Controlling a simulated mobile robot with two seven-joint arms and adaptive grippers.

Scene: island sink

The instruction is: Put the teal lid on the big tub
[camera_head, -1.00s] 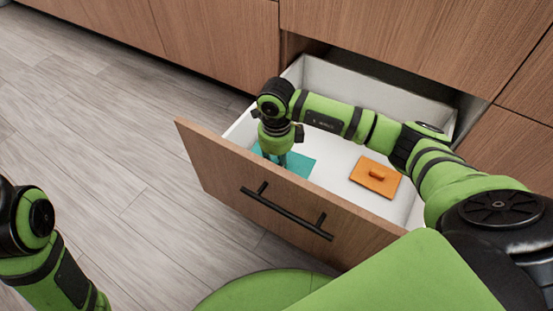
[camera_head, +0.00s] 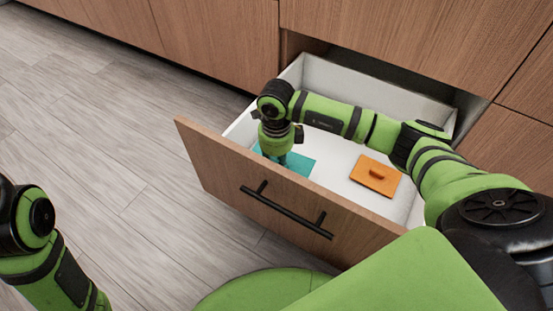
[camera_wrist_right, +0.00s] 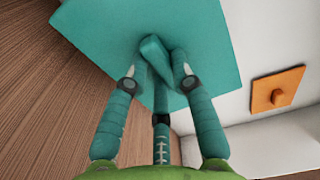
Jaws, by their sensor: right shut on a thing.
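The teal lid (camera_head: 299,165) is a flat square in the left part of the open drawer, partly hidden by my right arm and the drawer front. In the right wrist view the lid (camera_wrist_right: 212,42) fills the upper middle, with its raised teal handle between my fingers. My right gripper (camera_wrist_right: 157,67) reaches down into the drawer and is shut on that handle. In the head view the gripper (camera_head: 277,159) is mostly hidden behind its own wrist. Part of my left arm shows at the lower left, but its gripper is not visible. The big tub is not in view.
An orange lid (camera_head: 376,175) with a small handle lies on the white drawer floor, right of the teal lid. The wooden drawer front (camera_head: 225,178) with its black handle (camera_head: 287,210) rises close to my right gripper. The floor (camera_head: 110,140) to the left is clear.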

